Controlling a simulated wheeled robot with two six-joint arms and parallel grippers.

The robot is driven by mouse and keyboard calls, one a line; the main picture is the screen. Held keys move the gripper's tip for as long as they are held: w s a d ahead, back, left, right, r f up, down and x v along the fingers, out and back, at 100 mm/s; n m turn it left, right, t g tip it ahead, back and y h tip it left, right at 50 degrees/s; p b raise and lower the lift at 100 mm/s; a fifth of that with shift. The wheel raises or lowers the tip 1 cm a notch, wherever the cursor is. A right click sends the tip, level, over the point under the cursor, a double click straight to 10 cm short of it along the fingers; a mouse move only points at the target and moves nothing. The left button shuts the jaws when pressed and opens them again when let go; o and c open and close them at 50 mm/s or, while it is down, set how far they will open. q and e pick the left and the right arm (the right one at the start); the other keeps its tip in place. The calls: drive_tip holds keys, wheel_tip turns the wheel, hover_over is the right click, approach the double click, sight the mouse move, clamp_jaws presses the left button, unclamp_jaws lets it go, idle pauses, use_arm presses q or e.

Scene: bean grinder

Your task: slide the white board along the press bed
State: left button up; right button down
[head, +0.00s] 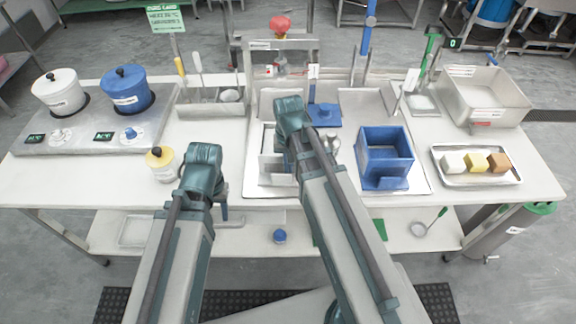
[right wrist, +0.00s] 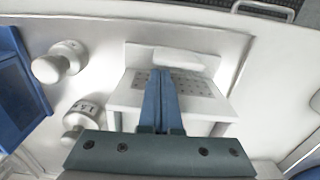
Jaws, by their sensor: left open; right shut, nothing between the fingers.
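In the right wrist view a plain white slab (right wrist: 183,59), which looks like the white board, lies across the far end of a pale bed with rows of holes (right wrist: 205,88). The pale bed also shows beneath my right arm in the head view (head: 272,166), largely covered. My right gripper (right wrist: 161,72) is shut and empty, its blue fingertips over the holes close to the slab; I cannot tell whether they touch it. My left gripper (head: 222,207) is open and empty near the table's front edge, left of the bed.
A blue square box (head: 386,150) stands right of the bed, with two white knobbed pieces (right wrist: 60,62) between. A tray with three cubes (head: 475,182) lies further right. A yellow-topped jar (head: 160,160) stands beside my left gripper.

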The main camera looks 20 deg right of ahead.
wheel_tip(320, 180, up, 7)
drive_tip(key=p, duration=0.5)
drive_tip(key=s+a+n+h, duration=0.1)
drive_tip(key=s+a+n, duration=0.6)
drive_tip(key=s+a, duration=0.2)
drive_tip(key=a, duration=0.2)
drive_tip(key=shift+s+a+f, duration=0.2)
drive_tip(key=shift+s+a, duration=0.15)
drive_tip(key=shift+s, duration=0.05)
